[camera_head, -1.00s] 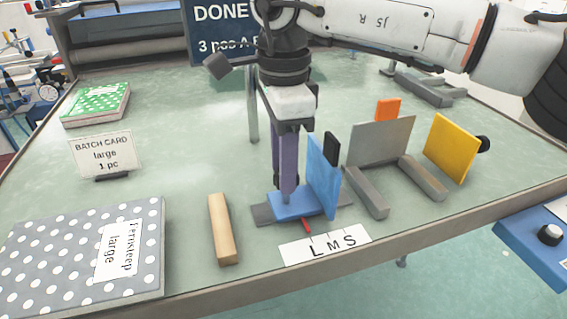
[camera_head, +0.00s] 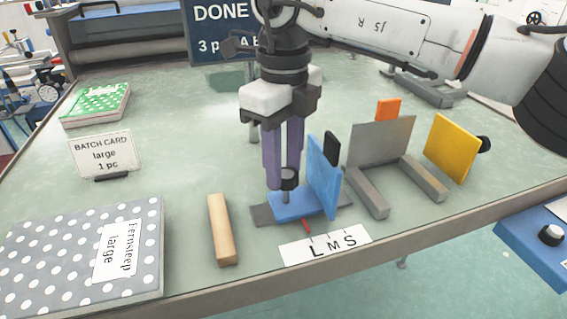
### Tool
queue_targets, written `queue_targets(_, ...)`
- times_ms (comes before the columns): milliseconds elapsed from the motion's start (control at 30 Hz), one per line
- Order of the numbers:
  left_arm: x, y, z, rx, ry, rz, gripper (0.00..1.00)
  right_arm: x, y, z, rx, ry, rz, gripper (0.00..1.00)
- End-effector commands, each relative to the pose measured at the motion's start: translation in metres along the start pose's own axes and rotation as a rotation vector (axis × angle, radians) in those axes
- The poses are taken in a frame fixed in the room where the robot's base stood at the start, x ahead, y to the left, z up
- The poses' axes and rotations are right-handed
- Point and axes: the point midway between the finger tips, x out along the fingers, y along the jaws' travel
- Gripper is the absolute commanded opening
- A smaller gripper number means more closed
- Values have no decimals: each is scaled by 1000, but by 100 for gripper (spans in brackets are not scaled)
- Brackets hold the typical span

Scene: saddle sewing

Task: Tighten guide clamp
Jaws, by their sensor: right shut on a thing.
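The blue guide (camera_head: 322,176) has an upright plate and a low foot on a grey base strip (camera_head: 262,215). A dark clamp knob (camera_head: 289,180) stands on a post on the guide's foot. My right gripper (camera_head: 283,183) points straight down with its two purple fingers shut on the knob. The fingers hide part of it. A red pointer (camera_head: 306,226) at the guide's front edge points toward the L end of the white L M S scale card (camera_head: 325,245). My left gripper is not in view.
A wooden bar (camera_head: 222,230) lies left of the guide. A grey metal bracket (camera_head: 380,142), an orange block (camera_head: 387,109) and a yellow plate (camera_head: 450,148) stand to the right. The dotted Fernsteep pad (camera_head: 60,250), batch card (camera_head: 102,152) and green dotted stack (camera_head: 97,104) are at left.

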Motion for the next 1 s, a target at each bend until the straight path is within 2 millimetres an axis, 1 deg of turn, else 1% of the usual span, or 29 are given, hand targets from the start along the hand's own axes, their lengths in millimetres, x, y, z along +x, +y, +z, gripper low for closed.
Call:
queue_targets(600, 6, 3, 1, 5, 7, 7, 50, 1, -3, -1, 569, 2, -1, 11)
queue_targets(800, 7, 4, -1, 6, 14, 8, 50, 1, -3, -2, 710, 2, -1, 11)
queue_targets(1000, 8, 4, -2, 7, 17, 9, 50, 1, -3, -2, 803, 2, -1, 11)
